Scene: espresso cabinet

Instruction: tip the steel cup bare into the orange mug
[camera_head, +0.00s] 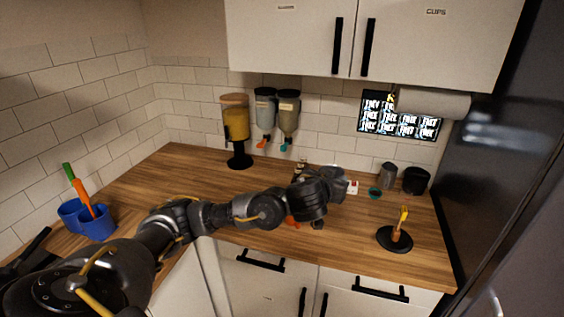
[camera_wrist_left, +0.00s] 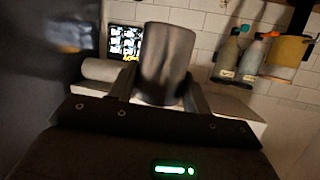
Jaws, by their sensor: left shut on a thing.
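My left gripper (camera_wrist_left: 160,92) is shut on the steel cup (camera_wrist_left: 166,62), a plain grey metal cup between its two fingers in the left wrist view. That view appears upside down, and the cup's inside and contents do not show. In the head view my left arm reaches across from the left. My right gripper is not in view.
A grey canister (camera_head: 388,176), a black canister (camera_head: 415,181) and a teal cup (camera_head: 375,193) stand at the back right. A round black stand (camera_head: 395,239) is near the front right. Dispensers (camera_head: 236,130) are along the wall. Blue cups (camera_head: 97,225) stand at the left.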

